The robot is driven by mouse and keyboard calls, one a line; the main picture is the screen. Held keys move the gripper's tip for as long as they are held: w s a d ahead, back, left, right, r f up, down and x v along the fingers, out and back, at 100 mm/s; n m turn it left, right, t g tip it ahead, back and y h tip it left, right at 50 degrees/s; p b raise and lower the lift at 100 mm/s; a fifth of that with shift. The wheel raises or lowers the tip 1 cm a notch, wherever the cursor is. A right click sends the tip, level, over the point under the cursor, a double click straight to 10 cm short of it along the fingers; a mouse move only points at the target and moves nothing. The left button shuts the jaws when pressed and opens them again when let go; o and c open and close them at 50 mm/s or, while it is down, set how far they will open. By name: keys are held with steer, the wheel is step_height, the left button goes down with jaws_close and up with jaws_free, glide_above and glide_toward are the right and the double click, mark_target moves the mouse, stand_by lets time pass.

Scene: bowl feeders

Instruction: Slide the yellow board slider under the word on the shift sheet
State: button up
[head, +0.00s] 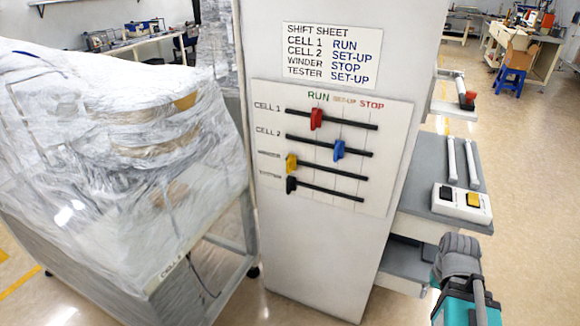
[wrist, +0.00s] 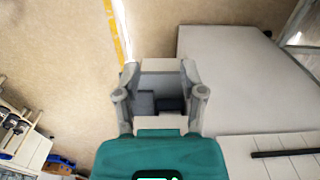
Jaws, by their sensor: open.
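The yellow slider (head: 291,163) sits at the left end of the third rail on the white board (head: 392,150), left of the RUN column. The shift sheet (head: 331,53) above reads CELL 1 RUN, CELL 2 SET-UP, WINDER STOP, TESTER SET-UP. The board's headings run RUN, SET-UP, STOP from left to right. My gripper (head: 458,255) is low at the right, apart from the board. In the wrist view my gripper (wrist: 160,70) is open with nothing held; the yellow slider does not show there.
The red slider (head: 316,118) is near RUN, the blue slider (head: 339,150) near SET-UP, and the black slider (head: 291,184) at the left end of the bottom rail. A grey shelf with a switch box (head: 462,203) juts out right of the panel. A plastic-covered machine (head: 110,150) stands left.

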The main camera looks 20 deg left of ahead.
steer(key=w+a+n+t+h+b, duration=0.35)
steer(key=w+a+n, duration=0.25)
steer(key=w+n, duration=0.3)
steer(key=n+t+y+b, duration=0.65)
steer(key=n+t, duration=0.75)
steer(key=n, duration=1.5)
glide_toward(287, 167)
steer(key=s, duration=0.3)
steer(key=shift+d+f, duration=0.15)
steer(key=shift+d, duration=0.05)
steer(key=w, duration=0.4)
steer(key=w+a, duration=0.1)
steer(key=w, duration=0.4)
steer(key=w+a, duration=0.1)
steer(key=w, duration=0.3)
steer(key=shift+w+a, duration=0.1)
steer(key=shift+w, duration=0.2)
